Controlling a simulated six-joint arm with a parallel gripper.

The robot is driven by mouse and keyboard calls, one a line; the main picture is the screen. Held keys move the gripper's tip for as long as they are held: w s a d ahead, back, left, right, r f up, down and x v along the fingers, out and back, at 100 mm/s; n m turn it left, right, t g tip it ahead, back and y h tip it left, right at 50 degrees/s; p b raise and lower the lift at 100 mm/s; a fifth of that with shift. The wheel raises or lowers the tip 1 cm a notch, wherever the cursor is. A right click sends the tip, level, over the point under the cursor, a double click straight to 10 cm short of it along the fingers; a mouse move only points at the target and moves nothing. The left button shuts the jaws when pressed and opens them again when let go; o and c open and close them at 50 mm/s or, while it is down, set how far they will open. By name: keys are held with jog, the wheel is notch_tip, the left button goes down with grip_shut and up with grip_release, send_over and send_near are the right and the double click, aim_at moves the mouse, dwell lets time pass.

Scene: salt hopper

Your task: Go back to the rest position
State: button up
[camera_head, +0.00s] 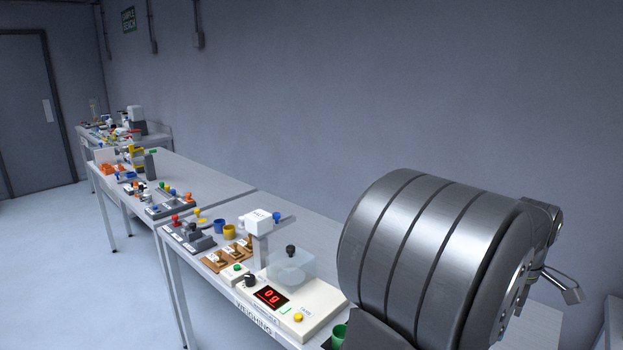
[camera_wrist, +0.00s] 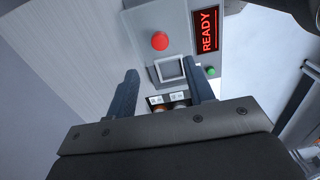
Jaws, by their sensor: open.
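My gripper (camera_wrist: 160,74) shows in the wrist view with its two dark fingers spread apart and nothing held between them. Beyond the fingers is a grey device panel (camera_wrist: 178,22) with a round red button (camera_wrist: 160,41), a red-lit display (camera_wrist: 207,31) reading READY and a small green button (camera_wrist: 211,72). A square grey frame (camera_wrist: 169,69) sits on the panel between the fingertips. Below it, two small labelled items (camera_wrist: 168,99) show partly behind the gripper body. The head view does not show my gripper.
Several coloured items and wooden blocks (camera_head: 228,256) crowd the tables toward the back left. The floor (camera_head: 60,270) at left is clear.

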notch_tip(320, 180, down, 9)
jog(key=shift+r, duration=0.15)
jog(key=w+a, duration=0.8)
notch_tip(320, 180, up, 18)
jog(key=shift+w+a+f, duration=0.15)
jog(key=shift+f, duration=0.8)
jog(key=shift+w+a+f, duration=0.15)
jog(key=shift+f, duration=0.75)
jog(key=shift+w+a+f, duration=0.15)
jog(key=shift+f, duration=0.8)
jog(key=shift+r, duration=0.1)
notch_tip(320, 180, up, 4)
jog(key=r, duration=0.1)
notch_tip(320, 180, down, 17)
jog(key=shift+s+d, duration=0.3)
jog(key=shift+s, duration=0.05)
jog(key=shift+r, duration=0.1)
